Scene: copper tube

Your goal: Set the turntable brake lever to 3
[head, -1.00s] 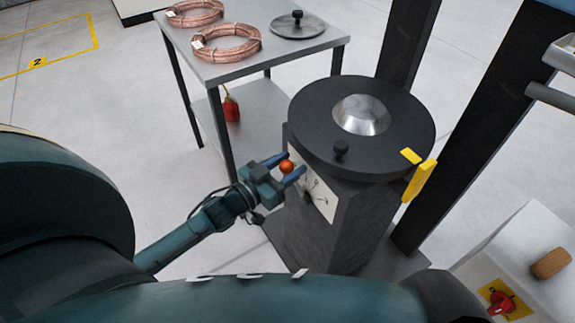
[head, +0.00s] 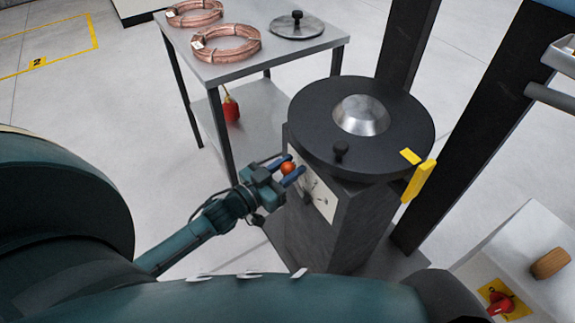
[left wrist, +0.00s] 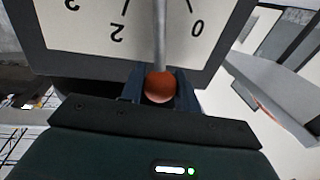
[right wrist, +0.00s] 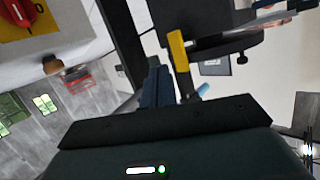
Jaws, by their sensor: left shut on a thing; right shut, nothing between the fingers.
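The brake lever is a grey rod (left wrist: 160,35) with an orange ball knob (head: 288,168). It stands in front of the white scale plate (head: 318,195) on the side of the dark turntable pedestal (head: 335,225). My left gripper (head: 293,168) is shut on the ball knob, which also shows between its fingers in the left wrist view (left wrist: 160,88). There the scale is upside down; the rod lies between 2 and 0, covering the place between them. The black turntable (head: 410,150) is above. My right gripper (right wrist: 160,85) is shut and empty, seen only in the right wrist view.
A grey table (head: 265,60) with copper coils (head: 225,45) and a dark disc (head: 297,25) stands behind. A yellow piece (head: 418,181) sticks out at the turntable's right edge. Dark posts (head: 470,125) rise behind it. A white box (head: 520,250) with a red knob is at lower right.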

